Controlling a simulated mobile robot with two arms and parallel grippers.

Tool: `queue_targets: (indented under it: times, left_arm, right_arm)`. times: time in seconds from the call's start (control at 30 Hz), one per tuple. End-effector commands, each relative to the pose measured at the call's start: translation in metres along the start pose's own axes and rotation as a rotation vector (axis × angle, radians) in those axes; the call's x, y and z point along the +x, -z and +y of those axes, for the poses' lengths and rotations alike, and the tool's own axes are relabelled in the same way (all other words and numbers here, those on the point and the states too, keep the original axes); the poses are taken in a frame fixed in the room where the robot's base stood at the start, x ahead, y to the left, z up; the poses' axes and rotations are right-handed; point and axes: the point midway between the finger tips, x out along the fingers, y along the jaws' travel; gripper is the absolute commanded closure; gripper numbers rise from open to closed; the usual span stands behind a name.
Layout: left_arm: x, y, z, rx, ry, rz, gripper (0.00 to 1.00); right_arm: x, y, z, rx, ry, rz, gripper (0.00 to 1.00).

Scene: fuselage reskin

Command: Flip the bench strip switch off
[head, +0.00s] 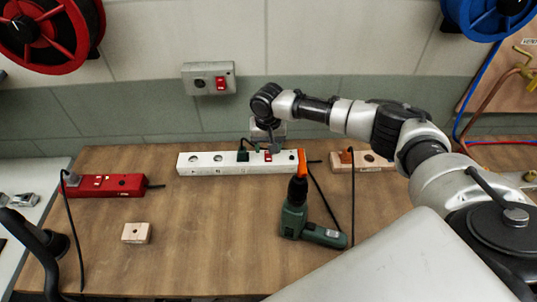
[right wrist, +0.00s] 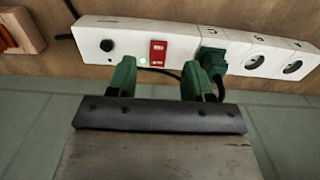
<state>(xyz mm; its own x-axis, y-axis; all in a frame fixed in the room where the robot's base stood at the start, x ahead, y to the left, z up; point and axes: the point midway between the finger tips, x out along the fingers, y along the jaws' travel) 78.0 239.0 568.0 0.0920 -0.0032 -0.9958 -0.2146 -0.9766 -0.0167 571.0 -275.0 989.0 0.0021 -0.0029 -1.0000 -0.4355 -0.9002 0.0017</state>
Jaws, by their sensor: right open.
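The white bench strip (head: 225,168) lies along the back of the wooden bench. Its red rocker switch (right wrist: 158,52) shows clearly in the right wrist view, between a black knob (right wrist: 106,45) and a green plug (right wrist: 213,62) in a socket. A small pale light spot sits beside the switch. I cannot tell the rocker's tilt. My right gripper (right wrist: 160,78) is open and empty, its two green fingertips just short of the strip, one to each side of the switch. In the head view its wrist is over the strip's right part. My left gripper is not in view.
A red strip (head: 125,185) lies at left, a wooden block (head: 136,233) nearer. A grey wall box (head: 209,78) has another red switch. Black cables cross the bench; its middle is clear.

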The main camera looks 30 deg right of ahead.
Motion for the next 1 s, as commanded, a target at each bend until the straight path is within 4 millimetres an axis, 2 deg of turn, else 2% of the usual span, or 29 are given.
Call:
queue_targets:
  times: [0.1,0.3,0.7,1.0]
  left_arm:
    - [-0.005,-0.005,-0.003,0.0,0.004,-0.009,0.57]
    - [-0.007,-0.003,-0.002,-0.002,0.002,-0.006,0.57]
    - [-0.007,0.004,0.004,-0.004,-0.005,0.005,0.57]
    - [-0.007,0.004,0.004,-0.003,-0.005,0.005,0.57]
  right_arm:
    - [0.022,0.0,0.0,0.001,-0.003,-0.002,0.49]
    - [0.047,0.0,0.0,0.001,0.0,-0.002,0.49]
    - [0.055,0.0,0.0,0.0,0.0,0.0,0.5]
    - [0.054,0.0,0.001,0.001,0.0,0.0,0.96]
